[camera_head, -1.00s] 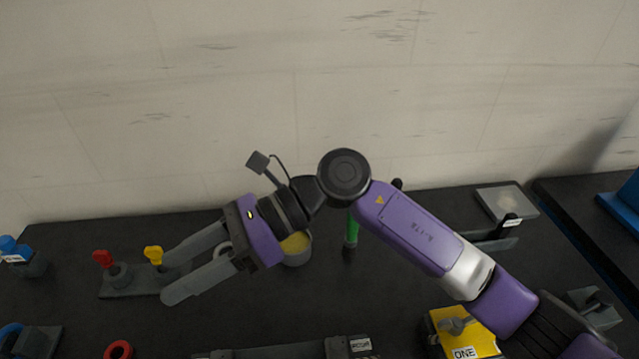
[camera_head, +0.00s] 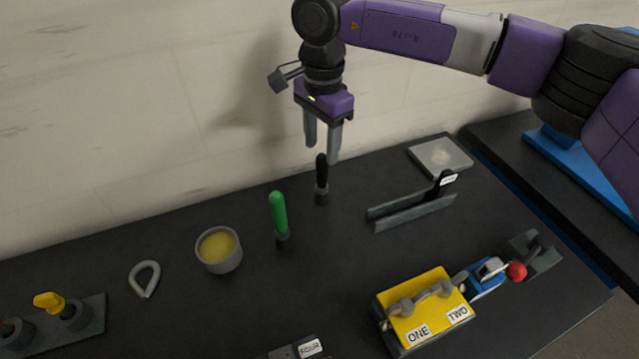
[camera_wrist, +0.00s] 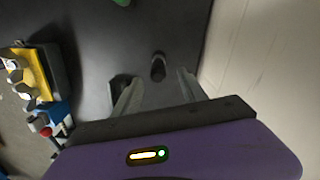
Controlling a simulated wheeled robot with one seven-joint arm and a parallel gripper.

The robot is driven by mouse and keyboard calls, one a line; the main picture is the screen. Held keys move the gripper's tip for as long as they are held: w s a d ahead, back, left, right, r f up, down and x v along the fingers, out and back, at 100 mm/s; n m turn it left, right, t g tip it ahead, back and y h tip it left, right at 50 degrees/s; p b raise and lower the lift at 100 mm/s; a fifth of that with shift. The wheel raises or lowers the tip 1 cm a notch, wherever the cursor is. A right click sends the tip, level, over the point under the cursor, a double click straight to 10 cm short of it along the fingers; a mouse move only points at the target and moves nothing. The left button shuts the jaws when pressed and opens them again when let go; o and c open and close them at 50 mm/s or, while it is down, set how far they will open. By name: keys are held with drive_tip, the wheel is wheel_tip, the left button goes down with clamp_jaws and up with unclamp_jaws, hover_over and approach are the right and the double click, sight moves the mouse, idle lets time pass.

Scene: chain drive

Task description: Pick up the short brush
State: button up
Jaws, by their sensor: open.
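A black-handled tool (camera_head: 321,172) stands upright in a small dark holder on the black table; it also shows end-on in the wrist view (camera_wrist: 158,68). A green-handled tool (camera_head: 279,213) stands upright to its left and nearer; only its edge shows at the top of the wrist view (camera_wrist: 122,2). I cannot tell from their shapes which is the short brush, as the lower ends are hidden. My gripper (camera_head: 322,156) points down, open and empty, right above the black handle. In the wrist view the handle lies between the lines of the fingers (camera_wrist: 157,80), just beyond the tips.
A cup with yellow contents (camera_head: 220,250) and a grey loop (camera_head: 145,279) stand to the left. A dark rail stand (camera_head: 412,211) is close on the right. A yellow box (camera_head: 428,312) with grey links is at the front right. The wall is close behind.

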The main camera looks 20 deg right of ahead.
sight(322, 172)
drive_tip(key=shift+w+d+f, duration=0.1)
drive_tip(key=shift+d+f, duration=0.15)
drive_tip(key=shift+f, duration=0.35)
drive_tip(key=f, duration=0.1)
drive_tip(key=f+p, duration=0.1)
drive_tip(key=f, duration=0.1)
drive_tip(key=f+p, duration=0.1)
drive_tip(key=f, duration=0.1)
drive_tip(key=shift+s+a, duration=0.3)
drive_tip(key=shift+f, duration=0.75)
clamp_jaws()
